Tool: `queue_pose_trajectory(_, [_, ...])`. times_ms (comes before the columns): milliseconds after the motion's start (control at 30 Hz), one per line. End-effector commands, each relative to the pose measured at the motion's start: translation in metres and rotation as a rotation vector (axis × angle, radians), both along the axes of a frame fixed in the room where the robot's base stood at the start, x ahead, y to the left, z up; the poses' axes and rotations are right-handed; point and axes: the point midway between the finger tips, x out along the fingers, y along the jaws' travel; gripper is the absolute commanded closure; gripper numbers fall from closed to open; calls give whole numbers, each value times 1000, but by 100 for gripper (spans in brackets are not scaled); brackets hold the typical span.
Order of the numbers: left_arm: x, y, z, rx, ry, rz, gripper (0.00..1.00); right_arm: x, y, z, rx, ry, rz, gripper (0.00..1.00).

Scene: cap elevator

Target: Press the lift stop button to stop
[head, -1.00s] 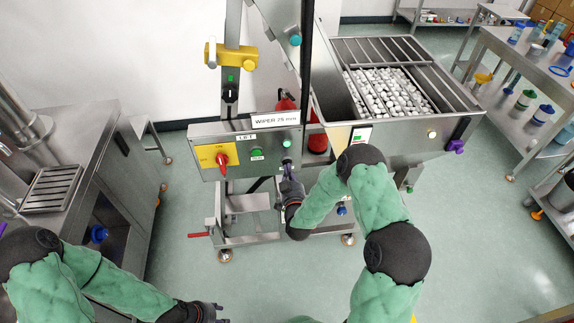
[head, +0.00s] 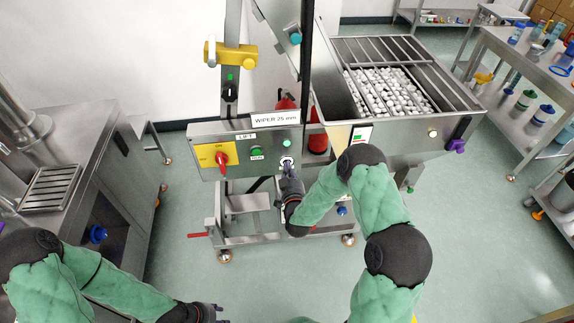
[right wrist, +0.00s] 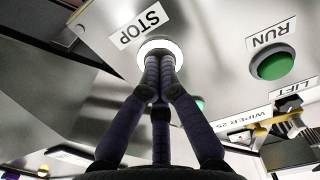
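The lift control box (head: 205,146) is a grey metal panel with a red switch on yellow, a green RUN button (head: 257,153) and the STOP button. The STOP button (head: 287,160) shows as a bright white ring near the panel's lower right. In the right wrist view, the fingers of my right gripper (right wrist: 160,66) are closed together with their tips at the STOP ring (right wrist: 172,46), covering the button's centre. The right gripper (head: 288,172) holds nothing. My left gripper (head: 218,312) is low in the head view, away from the panel; its fingers are hard to make out.
A steel hopper (head: 455,130) full of white caps stands right of the panel. A steel bench (head: 95,165) is at left and a side table (head: 510,55) with bottles is at right.

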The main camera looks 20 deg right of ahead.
Motion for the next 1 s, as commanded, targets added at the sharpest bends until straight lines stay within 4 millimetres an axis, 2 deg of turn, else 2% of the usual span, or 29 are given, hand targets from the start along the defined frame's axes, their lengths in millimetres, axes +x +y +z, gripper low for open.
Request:
queue_pose_trajectory(233, [0,0,1,0,0,0,60,-5,1,0,0,1,0,100])
queue_pose_trajectory(1000, [0,0,6,0,0,0,60,-49,14,0,0,1,0,100])
